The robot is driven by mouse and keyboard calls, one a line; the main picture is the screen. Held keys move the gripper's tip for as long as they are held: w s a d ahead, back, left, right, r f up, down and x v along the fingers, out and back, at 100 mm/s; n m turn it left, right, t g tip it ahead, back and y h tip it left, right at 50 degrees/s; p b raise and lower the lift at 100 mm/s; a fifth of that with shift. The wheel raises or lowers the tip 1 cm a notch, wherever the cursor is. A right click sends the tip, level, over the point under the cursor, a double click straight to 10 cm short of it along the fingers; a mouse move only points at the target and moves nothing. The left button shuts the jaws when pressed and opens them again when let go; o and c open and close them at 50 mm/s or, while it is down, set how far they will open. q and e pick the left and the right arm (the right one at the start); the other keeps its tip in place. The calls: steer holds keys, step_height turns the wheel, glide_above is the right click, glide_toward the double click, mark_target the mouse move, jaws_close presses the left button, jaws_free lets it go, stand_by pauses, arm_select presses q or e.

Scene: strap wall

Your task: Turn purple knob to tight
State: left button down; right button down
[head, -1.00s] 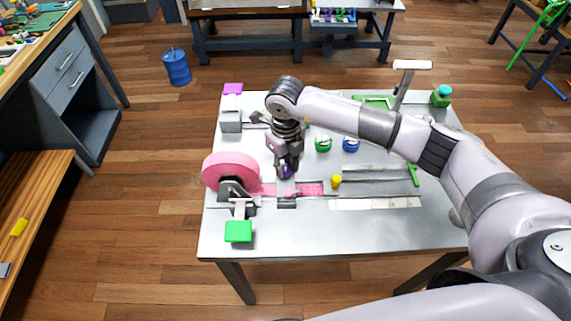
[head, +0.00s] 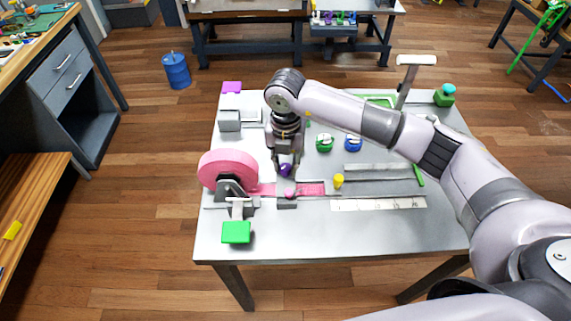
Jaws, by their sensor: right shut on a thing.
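The purple knob (head: 285,170) is a small dark purple round piece on the grey table, just behind the pink strap (head: 267,189). My right gripper (head: 285,168) points down over it from behind, shut on the purple knob, with its fingers on either side. The fingers partly cover the knob, and any marking for tight is too small to see. My left gripper is not in the head view.
A pink roll (head: 228,168) stands at the left of the table (head: 300,243), with a green block (head: 236,232) in front. A yellow knob (head: 338,180), a green round piece (head: 324,142) and a blue one (head: 353,142) lie to the right.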

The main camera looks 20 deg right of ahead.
mark_target(286, 166)
steer(key=m, duration=0.3)
steer(key=shift+m, duration=0.3)
steer(key=shift+m+b, duration=0.35)
steer(key=shift+m, duration=1.35)
steer(key=c, duration=1.3)
jaws_free()
steer(key=shift+r, duration=0.1)
step_height(286, 166, up, 12)
